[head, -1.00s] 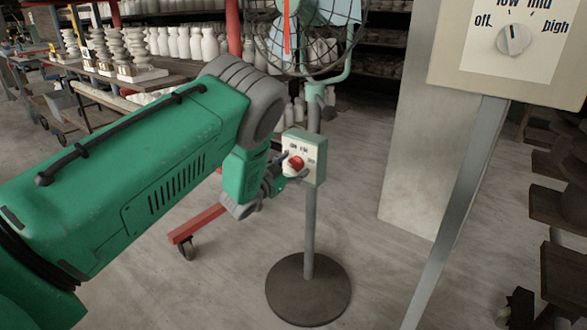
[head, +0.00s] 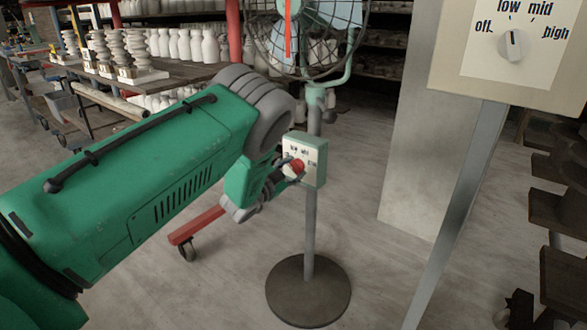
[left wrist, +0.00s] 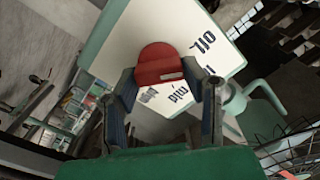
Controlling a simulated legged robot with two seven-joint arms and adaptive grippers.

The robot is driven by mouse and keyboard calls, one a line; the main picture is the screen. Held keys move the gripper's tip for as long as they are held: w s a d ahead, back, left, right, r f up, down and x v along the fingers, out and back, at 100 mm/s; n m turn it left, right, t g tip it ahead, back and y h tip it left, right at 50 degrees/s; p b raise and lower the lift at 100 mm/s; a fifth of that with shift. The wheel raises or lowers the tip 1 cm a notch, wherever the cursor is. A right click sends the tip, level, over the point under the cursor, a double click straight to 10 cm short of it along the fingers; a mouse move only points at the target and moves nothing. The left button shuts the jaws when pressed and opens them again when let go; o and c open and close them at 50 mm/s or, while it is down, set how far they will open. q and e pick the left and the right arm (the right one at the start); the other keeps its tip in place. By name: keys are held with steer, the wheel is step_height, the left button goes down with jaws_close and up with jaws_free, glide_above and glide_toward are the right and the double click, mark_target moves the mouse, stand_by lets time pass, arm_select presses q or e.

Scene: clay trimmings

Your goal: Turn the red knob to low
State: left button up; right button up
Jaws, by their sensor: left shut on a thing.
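The red knob (head: 298,166) sits on the front of a small pale control box (head: 319,160) on the fan's pole. My left gripper (head: 291,170) is at the box, its fingers on either side of the knob and shut on it. The left wrist view shows the red knob (left wrist: 160,62) between the two fingers (left wrist: 170,92), with a short white mark on its lower right. Printed labels on the box face appear turned over there; fingers cover part of them. I cannot tell which label the knob points to. My right gripper is not in view.
The fan (head: 310,35) stands on a round dark base (head: 308,290). Shelves with pale vases are behind.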

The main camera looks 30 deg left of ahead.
arm_select(q)
steer(key=m, duration=0.3)
steer(key=shift+d+f, duration=0.15)
steer(key=shift+f+m, duration=0.1)
steer(key=shift+m, duration=1.3)
steer(key=shift+s+d+f, duration=0.1)
steer(key=o, duration=1.2)
steer(key=shift+c, duration=0.2)
steer(key=s+a, duration=0.1)
steer(key=s, duration=1.1)
steer(key=shift+w, duration=0.1)
